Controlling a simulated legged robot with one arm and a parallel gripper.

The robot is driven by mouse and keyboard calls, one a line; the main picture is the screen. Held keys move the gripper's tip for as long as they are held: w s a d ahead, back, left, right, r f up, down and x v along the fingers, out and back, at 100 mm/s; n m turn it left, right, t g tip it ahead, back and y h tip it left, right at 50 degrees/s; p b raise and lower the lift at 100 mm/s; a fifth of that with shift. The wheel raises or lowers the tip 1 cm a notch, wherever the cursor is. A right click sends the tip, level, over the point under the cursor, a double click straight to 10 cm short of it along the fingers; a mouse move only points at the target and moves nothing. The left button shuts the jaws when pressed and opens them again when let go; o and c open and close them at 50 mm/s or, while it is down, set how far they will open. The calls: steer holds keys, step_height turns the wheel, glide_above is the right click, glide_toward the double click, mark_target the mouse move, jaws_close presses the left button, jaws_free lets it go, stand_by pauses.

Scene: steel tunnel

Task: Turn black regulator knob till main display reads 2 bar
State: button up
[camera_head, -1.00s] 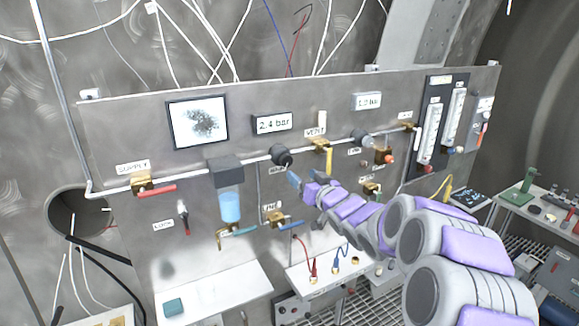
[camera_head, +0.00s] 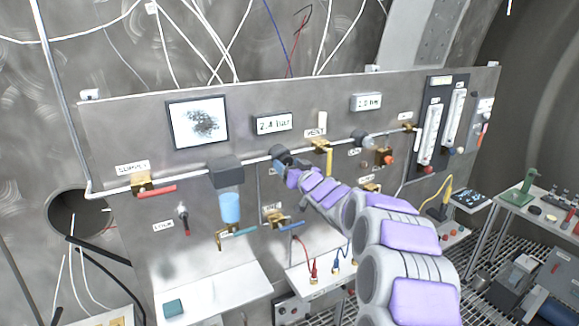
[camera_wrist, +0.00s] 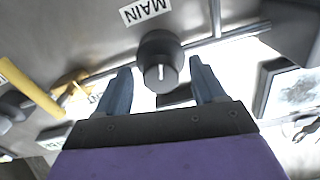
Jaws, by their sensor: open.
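The black regulator knob (camera_wrist: 158,62) is on the panel beside the MAIN label (camera_wrist: 145,10), which appears upside down in the wrist view. A pale mark shows on its face. My gripper (camera_wrist: 160,70) is open, with one blue-grey finger on each side of the knob and a visible gap at both. In the head view my gripper (camera_head: 290,167) is at the knob (camera_head: 279,152) and partly covers it. The main display (camera_head: 273,123) above the knob reads 2.4 bar.
A yellow-handled VENT valve (camera_head: 328,158) is close to the right of my gripper. A red-handled SUPPLY valve (camera_head: 155,190) and a filter with a blue bowl (camera_head: 230,207) are to the left. A second small display (camera_head: 366,102) is up to the right.

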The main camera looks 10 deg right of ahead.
steer(key=shift+c, duration=0.3)
steer(key=c, duration=1)
steer(key=n+b, duration=0.1)
steer(key=n, duration=0.2)
steer(key=shift+d+n, duration=0.1)
steer(key=shift+n, duration=0.2)
steer(key=shift+n+b, duration=0.65)
steer(key=shift+n, duration=1.35)
steer(key=o, duration=1.1)
steer(key=shift+c, duration=0.2)
